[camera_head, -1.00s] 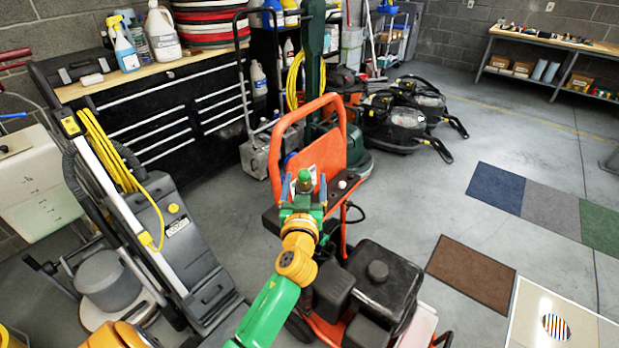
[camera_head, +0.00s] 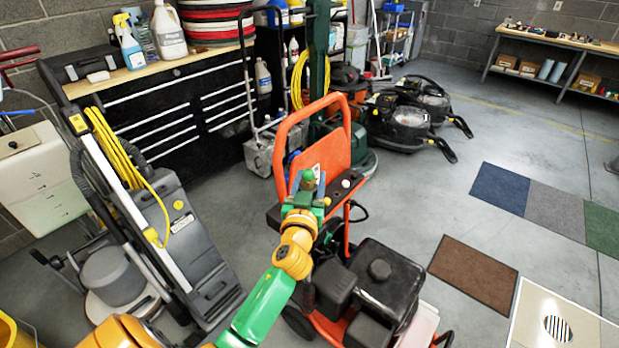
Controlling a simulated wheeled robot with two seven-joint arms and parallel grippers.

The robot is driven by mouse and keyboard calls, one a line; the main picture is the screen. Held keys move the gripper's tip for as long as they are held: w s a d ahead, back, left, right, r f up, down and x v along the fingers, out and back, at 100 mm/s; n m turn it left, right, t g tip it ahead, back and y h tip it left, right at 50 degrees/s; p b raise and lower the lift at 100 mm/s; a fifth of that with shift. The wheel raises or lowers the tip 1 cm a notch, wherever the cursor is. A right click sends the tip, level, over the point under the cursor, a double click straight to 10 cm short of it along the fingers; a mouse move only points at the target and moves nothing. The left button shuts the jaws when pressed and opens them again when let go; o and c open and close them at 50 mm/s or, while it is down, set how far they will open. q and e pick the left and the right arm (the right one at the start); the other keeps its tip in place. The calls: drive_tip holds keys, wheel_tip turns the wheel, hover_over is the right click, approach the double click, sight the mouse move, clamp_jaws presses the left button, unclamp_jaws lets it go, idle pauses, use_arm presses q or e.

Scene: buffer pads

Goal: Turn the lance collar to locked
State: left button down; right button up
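The pressure washer has an orange frame (camera_head: 283,150) and a black engine (camera_head: 380,285). It stands in the middle of the floor. My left arm comes in from the lower left, and my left gripper (camera_head: 307,188) is at the washer's dark panel (camera_head: 343,193), below the orange handle. A small green rounded piece (camera_head: 308,175), perhaps the lance collar, shows between the gripper's fingers. Whether the fingers touch it is too small to tell. The gripper hides much of the panel there, and no lock marking is readable. My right gripper is not in view.
A floor-cleaning machine with a yellow cord (camera_head: 105,140) stands at the left, by a black tool chest (camera_head: 165,115). Black floor machines (camera_head: 400,125) stand behind the washer. Carpet samples (camera_head: 500,187) and a brown mat (camera_head: 473,273) lie at the right. Open floor lies between.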

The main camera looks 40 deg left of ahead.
use_arm(q)
drive_tip(key=h, duration=0.1)
drive_tip(key=m+h+p, duration=0.1)
drive_tip(key=m+t+h+p, duration=0.1)
drive_tip(key=shift+d+r, duration=0.15)
drive_tip(key=shift+d, duration=0.1)
drive_tip(key=m+h, duration=0.1)
drive_tip(key=m+h+p, duration=0.1)
drive_tip(key=h, duration=0.1)
drive_tip(key=shift+w+d+t, duration=0.1)
drive_tip(key=shift+d+t, duration=0.1)
drive_tip(key=shift+t, duration=0.2)
drive_tip(key=shift+d+m+h, duration=0.15)
drive_tip(key=shift+m+h, duration=0.45)
drive_tip(key=shift+h, duration=0.3)
drive_tip(key=shift+s+d+f+m+g+h+b, duration=0.15)
drive_tip(key=shift+d+m+g+h+b, duration=0.25)
drive_tip(key=shift+m+g+h+b, duration=1.15)
drive_tip(key=shift+s+d+m+g+h+b, duration=0.2)
drive_tip(key=shift+d+m+g+h+b, duration=0.35)
drive_tip(key=shift+m+h+b, duration=1.95)
drive_tip(key=shift+s+d+f+m+g+h+b, duration=0.1)
drive_tip(key=shift+s+d+m+g+h+b, duration=0.15)
drive_tip(key=shift+m+g+h+b, duration=1.8)
drive_tip(key=shift+n+t+h+p, duration=0.75)
drive_tip(key=shift+n+t+h, duration=0.15)
drive_tip(key=shift+n, duration=0.1)
drive_tip(key=shift+c, duration=1.5)
unclamp_jaws()
drive_tip(key=shift+w+d, duration=0.1)
